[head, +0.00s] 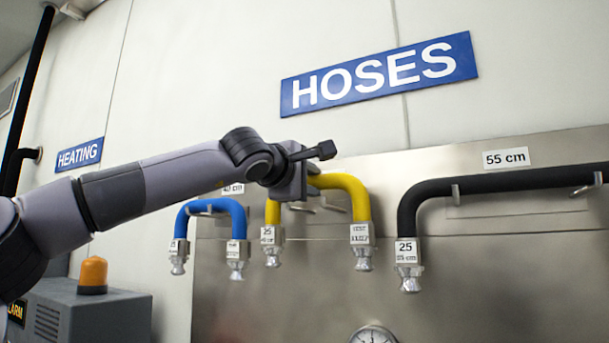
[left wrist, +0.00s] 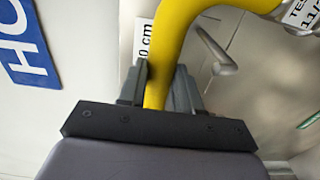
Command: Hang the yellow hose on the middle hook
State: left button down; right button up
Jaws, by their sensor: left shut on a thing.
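The yellow hose (head: 346,183) is bent in an upside-down U, its two metal-ended legs hanging down in front of the steel panel. My left gripper (head: 297,180) is shut on the top of its bend, toward the left side. In the left wrist view the yellow hose (left wrist: 178,30) passes between the fingers of the left gripper (left wrist: 158,88). The middle hook's pegs (head: 302,208) show below the top of the hose, seemingly apart from it. A peg of the hook (left wrist: 217,52) shows beside the hose in the left wrist view. My right gripper is out of view.
A shorter blue hose (head: 215,206) hangs on the left hook, close to the yellow one. A longer black hose (head: 500,184) hangs on the right hook. A gauge (head: 373,335) sits low on the panel. An orange beacon (head: 92,274) tops a grey box (head: 85,312) at lower left.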

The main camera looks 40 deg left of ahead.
pick_arm(q)
jog(key=shift+w+a+r, duration=0.1)
jog(key=shift+w+a, duration=0.05)
jog(key=shift+w, duration=0.4)
notch_tip(320, 180, down, 2)
jog(key=shift+s+f+b, duration=0.1)
jog(key=shift+b, duration=0.8)
jog(key=shift+f+b, duration=0.35)
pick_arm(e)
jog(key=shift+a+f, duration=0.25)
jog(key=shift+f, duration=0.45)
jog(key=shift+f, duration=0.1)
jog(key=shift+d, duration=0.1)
